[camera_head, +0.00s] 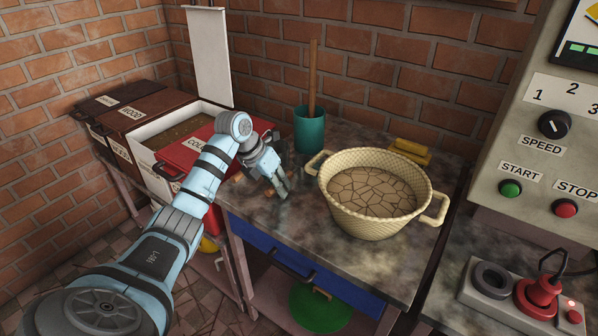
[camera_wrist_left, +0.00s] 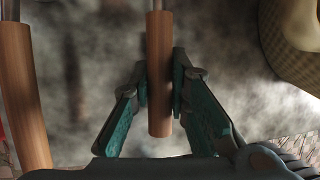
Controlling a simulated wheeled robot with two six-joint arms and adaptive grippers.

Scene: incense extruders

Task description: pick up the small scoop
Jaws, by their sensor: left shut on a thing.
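My left gripper (camera_head: 280,188) is over the worktop between the red box and the woven basket. In the left wrist view its two fingers (camera_wrist_left: 160,88) are shut on the wooden handle of the small scoop (camera_wrist_left: 159,60), one finger on each side. A thin metal shaft leads from that handle out of the top of the view. The scoop's head is out of the wrist view, and the arm and fingers largely hide the scoop in the head view. A second, thicker wooden handle (camera_wrist_left: 22,95) lies to the left, apart from the fingers. My right gripper is not in view.
The woven basket (camera_head: 372,222) stands close to the right of my left gripper. A teal cup (camera_head: 309,134) with a wooden stick stands behind. Labelled boxes, one with a red lid (camera_head: 190,152), are on the left. A control panel (camera_head: 550,150) is on the right.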

